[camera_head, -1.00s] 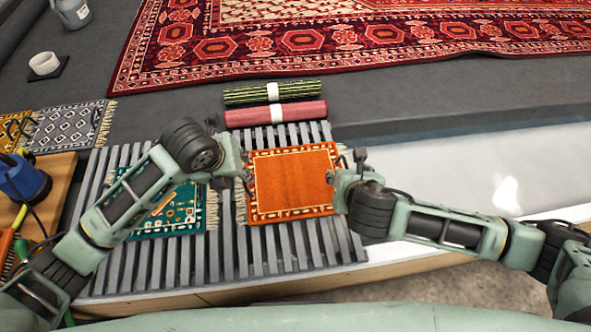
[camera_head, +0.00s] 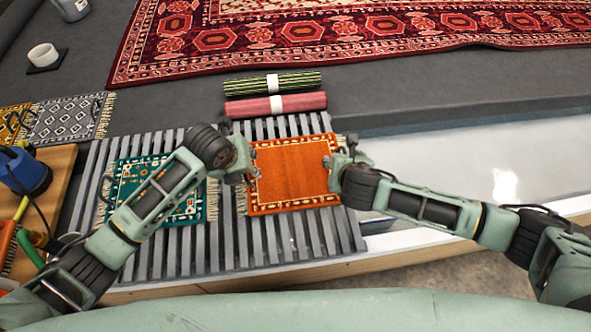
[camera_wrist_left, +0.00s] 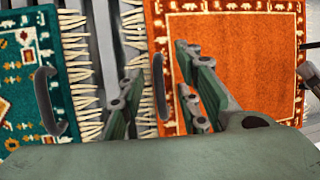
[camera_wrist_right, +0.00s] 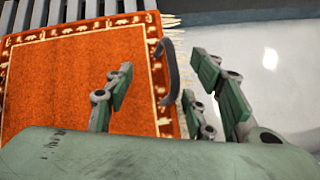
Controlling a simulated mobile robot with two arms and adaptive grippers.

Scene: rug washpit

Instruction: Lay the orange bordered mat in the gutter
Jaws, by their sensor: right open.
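The orange bordered mat (camera_head: 290,180) lies flat on the grey slatted rack, with pale fringe at its left and right edges. My left gripper (camera_head: 250,166) is at the mat's left edge; in the left wrist view its fingers (camera_wrist_left: 160,95) are apart, one over the fringe side and one over the orange field. My right gripper (camera_head: 337,166) is at the right edge, fingers (camera_wrist_right: 172,90) apart across the border. I cannot tell whether any finger touches the mat. The gutter appears to be the pale, shiny channel (camera_head: 470,165) right of the rack.
A teal mat (camera_head: 190,208) lies on the rack (camera_head: 240,245) to the left, partly behind my left arm. Two rolled mats (camera_head: 275,103) lie behind the rack. A large red rug (camera_head: 350,40) covers the back. A wooden board with tools (camera_head: 55,165) stands left.

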